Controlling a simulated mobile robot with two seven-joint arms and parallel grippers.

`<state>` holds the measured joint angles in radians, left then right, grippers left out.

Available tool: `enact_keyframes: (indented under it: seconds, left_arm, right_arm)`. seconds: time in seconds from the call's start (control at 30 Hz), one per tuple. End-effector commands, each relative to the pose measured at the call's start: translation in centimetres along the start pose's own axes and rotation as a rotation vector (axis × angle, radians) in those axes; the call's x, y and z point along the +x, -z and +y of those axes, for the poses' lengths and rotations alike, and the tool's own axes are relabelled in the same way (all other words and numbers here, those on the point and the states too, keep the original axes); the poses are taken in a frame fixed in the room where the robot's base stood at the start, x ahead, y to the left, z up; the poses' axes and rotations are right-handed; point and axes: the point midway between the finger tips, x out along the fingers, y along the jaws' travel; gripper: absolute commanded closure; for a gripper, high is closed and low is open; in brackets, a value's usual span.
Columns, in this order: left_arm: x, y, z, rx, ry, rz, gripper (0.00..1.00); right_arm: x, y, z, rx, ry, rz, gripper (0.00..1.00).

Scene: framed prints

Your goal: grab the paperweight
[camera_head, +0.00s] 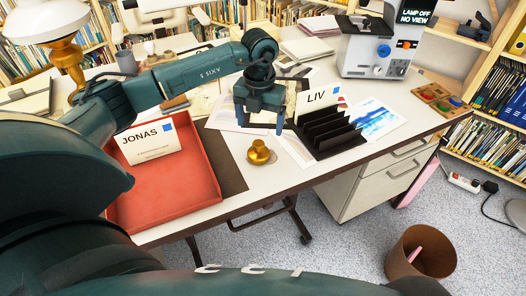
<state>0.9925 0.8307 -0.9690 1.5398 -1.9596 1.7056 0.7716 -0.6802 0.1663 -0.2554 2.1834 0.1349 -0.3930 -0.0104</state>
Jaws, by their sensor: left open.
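A small brass paperweight (258,154) with a round knob stands upright on the white desk (275,180), near its front edge. My left gripper (261,125) hangs over the desk with its fingers pointing down and spread open. In the picture it is just above the paperweight, with nothing between the fingers. The paperweight is in full view and appears apart from the fingers. My right gripper does not show.
A red tray (175,195) holding a "JONAS" card (148,142) lies to the left. A black slotted rack (330,133) with a "LIV" card (317,98) stands close on the right. A grey machine (378,52) stands behind. The desk's front edge is near.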

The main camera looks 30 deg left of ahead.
Motion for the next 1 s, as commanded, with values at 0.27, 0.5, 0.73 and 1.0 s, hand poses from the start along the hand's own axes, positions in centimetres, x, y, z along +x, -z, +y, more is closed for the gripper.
enact_keyframes:
  seconds: [0.27,0.5,0.73,1.0]
  left_arm:
    - [4.2,0.1,-0.1,0.003,0.003,0.001,0.17]
    - [6.4,0.5,0.1,0.003,0.004,0.003,0.17]
    - [9.4,0.7,0.1,0.003,0.006,0.001,0.17]
    - [9.8,0.6,0.1,0.004,0.005,-0.001,0.17]
  right_arm:
    - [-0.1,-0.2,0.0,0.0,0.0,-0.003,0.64]
    - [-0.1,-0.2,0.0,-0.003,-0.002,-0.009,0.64]
    - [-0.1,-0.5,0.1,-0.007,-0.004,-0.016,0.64]
    - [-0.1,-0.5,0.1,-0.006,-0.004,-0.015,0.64]
